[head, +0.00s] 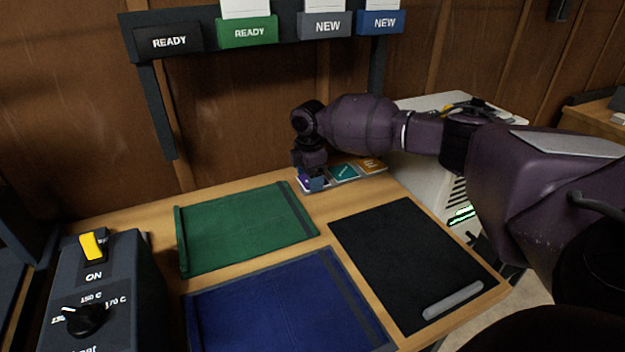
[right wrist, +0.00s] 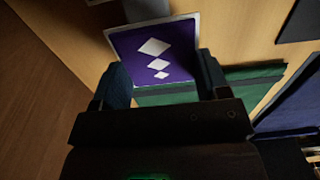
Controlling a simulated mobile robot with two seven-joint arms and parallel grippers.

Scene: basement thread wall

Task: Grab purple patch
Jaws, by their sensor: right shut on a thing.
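The purple patch (right wrist: 155,50) has white diamonds and a pale border, and lies between the fingers of my right gripper (right wrist: 163,85) in the right wrist view. In the head view my right gripper (head: 312,184) is at the back of the table, at the left end of a row of patches, and mostly hides the purple patch (head: 304,180). The gripper is shut on the purple patch. A teal patch (head: 343,172) and an orange patch (head: 371,165) lie to its right. My left gripper is not in view.
A green mat (head: 245,228), a blue mat (head: 285,305) and a black mat (head: 400,255) with a grey bar (head: 453,300) cover much of the table. A control box (head: 95,290) stands at left. Labelled holders (head: 248,32) hang on the wall.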

